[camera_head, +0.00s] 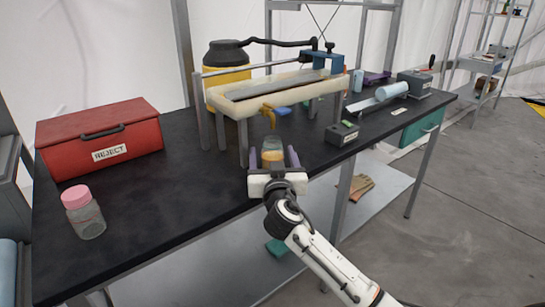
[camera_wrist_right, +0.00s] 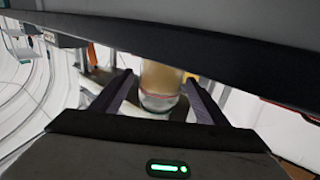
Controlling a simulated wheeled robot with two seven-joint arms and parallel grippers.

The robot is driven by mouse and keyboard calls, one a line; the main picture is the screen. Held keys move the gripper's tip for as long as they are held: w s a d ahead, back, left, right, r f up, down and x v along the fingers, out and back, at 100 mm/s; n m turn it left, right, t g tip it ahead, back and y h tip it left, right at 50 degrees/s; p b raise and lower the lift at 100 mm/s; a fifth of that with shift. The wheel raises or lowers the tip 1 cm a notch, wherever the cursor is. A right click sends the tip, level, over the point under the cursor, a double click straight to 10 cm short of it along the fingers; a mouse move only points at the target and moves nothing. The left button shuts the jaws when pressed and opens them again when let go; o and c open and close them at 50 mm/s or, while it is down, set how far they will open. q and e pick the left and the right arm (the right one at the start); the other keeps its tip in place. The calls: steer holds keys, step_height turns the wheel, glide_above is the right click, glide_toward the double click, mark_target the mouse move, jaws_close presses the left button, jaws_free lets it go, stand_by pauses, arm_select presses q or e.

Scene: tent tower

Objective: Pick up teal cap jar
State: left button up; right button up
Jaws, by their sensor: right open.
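My right gripper (camera_head: 272,160) is at the front edge of the black table, below the cream-topped stand. Its fingers are open, one on each side of a small jar (camera_head: 272,148) with amber or tan contents. In the right wrist view the jar (camera_wrist_right: 160,85) stands between the two dark fingers (camera_wrist_right: 157,100), with a gap visible at its right side. I cannot make out a teal cap on this jar; its top is not clearly shown. My left gripper is not in view.
The stand (camera_head: 290,90) rises close behind the gripper on the black table (camera_head: 185,180). A pink-capped jar (camera_head: 84,212) and red REJECT box (camera_head: 100,138) are at left. A small dark box (camera_head: 342,134) is at right. The table's middle left is clear.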

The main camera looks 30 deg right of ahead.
steer(key=c, duration=1.2)
steer(key=shift+c, duration=0.7)
steer(key=shift+r, duration=0.15)
